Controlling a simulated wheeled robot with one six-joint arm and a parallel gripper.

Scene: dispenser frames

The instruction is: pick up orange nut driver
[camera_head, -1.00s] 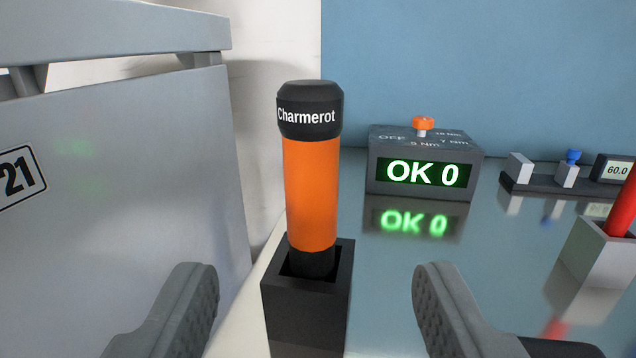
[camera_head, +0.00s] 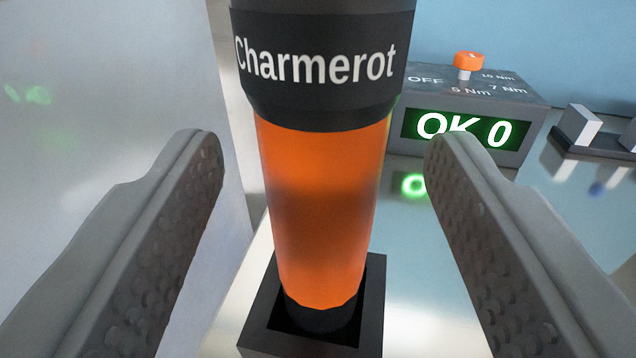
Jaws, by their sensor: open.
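The orange nut driver (camera_head: 322,200) stands upright in a black square holder (camera_head: 372,300). It has an orange handle and a black cap at the top with white "Charmerot" lettering. The cap is cut off by the top edge of the view, and its lower end is hidden in the holder. My gripper (camera_head: 318,150) is open, with one grey textured finger to the left of the handle and one to the right. There is a visible gap between the handle and each finger.
A dark box (camera_head: 470,100) with a green "OK 0" display and an orange knob stands behind to the right. A grey panel (camera_head: 100,100) rises at the left. A dark base with a grey block (camera_head: 580,124) is at the far right.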

